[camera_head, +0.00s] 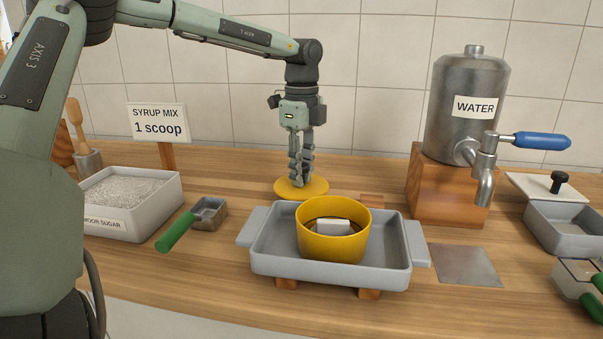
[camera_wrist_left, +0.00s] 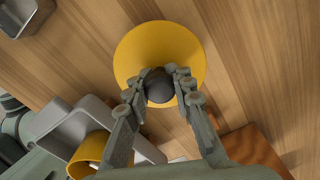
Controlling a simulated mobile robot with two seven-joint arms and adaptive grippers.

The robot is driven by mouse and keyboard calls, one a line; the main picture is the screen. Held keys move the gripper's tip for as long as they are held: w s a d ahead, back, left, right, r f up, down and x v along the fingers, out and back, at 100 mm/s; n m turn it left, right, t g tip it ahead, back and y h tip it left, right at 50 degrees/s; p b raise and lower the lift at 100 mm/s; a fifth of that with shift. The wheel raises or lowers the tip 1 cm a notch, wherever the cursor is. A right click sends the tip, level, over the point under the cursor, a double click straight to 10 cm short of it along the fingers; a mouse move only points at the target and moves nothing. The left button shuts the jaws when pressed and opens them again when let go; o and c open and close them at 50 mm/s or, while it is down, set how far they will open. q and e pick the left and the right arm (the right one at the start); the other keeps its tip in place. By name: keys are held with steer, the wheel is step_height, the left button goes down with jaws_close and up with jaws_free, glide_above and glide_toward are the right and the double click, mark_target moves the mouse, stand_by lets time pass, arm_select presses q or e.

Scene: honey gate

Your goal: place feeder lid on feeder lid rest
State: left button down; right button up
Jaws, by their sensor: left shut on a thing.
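The feeder lid (camera_head: 301,188) is a yellow disc with a dark round knob, behind the tray in the head view. It also shows in the left wrist view (camera_wrist_left: 160,42), flat over the counter; I cannot tell whether it touches. My left gripper (camera_head: 300,180) points straight down and is shut on the lid's knob (camera_wrist_left: 159,88). A flat reddish-brown wooden patch (camera_head: 372,199) lies right of the lid, partly hidden behind the tray; it may be the feeder lid rest, but I cannot be sure. My right gripper is not in view.
A grey tray (camera_head: 262,262) holds an open yellow feeder cup (camera_head: 334,250). A sugar bin (camera_head: 152,220) and green-handled scoop (camera_head: 178,231) are at the left. A water dispenser (camera_head: 466,80) on a wooden stand (camera_head: 440,200) is at the right.

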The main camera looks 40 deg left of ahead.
arm_select(q)
steer(key=shift+f, duration=0.4)
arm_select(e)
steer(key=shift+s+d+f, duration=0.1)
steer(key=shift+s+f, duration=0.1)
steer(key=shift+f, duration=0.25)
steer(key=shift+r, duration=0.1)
arm_select(q)
steer(key=shift+f, duration=0.15)
steer(key=c, duration=1.7)
jaws_free()
steer(key=o, duration=0.4)
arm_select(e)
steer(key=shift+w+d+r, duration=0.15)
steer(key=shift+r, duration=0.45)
